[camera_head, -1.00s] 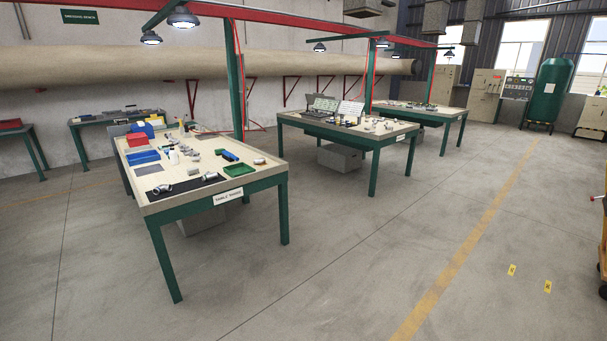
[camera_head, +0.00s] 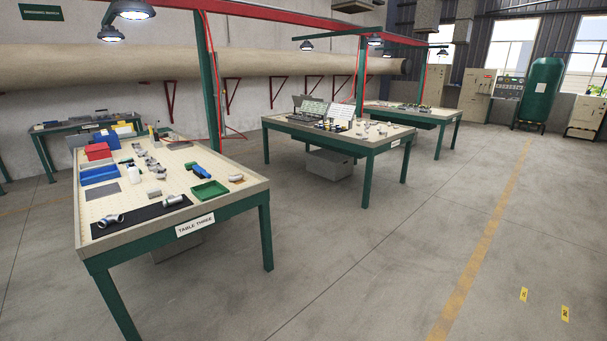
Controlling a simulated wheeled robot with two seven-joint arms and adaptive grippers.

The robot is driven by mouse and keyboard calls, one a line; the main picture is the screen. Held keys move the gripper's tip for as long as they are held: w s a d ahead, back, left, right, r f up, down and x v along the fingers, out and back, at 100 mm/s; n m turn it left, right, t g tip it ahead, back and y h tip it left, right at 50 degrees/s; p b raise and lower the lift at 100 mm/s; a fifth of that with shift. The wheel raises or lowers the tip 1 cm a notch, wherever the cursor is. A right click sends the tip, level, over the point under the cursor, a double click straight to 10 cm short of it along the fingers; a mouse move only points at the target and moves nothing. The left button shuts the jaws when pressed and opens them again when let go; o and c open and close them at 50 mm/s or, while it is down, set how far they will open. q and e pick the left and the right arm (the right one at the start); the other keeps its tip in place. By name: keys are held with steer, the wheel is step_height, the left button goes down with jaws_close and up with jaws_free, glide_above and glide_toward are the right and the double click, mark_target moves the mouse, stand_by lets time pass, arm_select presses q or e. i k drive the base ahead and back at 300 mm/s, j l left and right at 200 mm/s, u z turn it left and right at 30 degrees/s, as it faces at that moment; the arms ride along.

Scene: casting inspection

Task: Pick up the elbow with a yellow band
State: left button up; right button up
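Several small grey metal pipe fittings lie on the nearest table (camera_head: 238,206), labelled "TABLE THREE". One elbow-like fitting (camera_head: 110,221) lies on the left part of a black mat (camera_head: 141,217) at the table's front. Another fitting (camera_head: 173,200) lies near the mat's right end. More fittings (camera_head: 152,165) are loosely grouped in the middle of the table. They are too small for me to tell which one has a yellow band. Neither of my grippers is in view.
The table also holds a green tray (camera_head: 209,189), a blue tray (camera_head: 99,175) and a red bin (camera_head: 97,151). Two further tables, one in the middle (camera_head: 338,132), stand beyond. Open concrete floor (camera_head: 380,260) lies to the right.

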mark_target(235, 178)
steer(key=i, duration=1.05)
steer(key=i+u, duration=0.2)
steer(key=i, duration=0.3)
steer(key=i+l+u, duration=0.15)
steer(key=i, duration=0.4)
steer(key=i+l+u, duration=0.25)
steer(key=i+u, duration=0.2)
steer(key=i+l+u, duration=0.85)
steer(key=i+l, duration=0.15)
steer(key=l, duration=0.25)
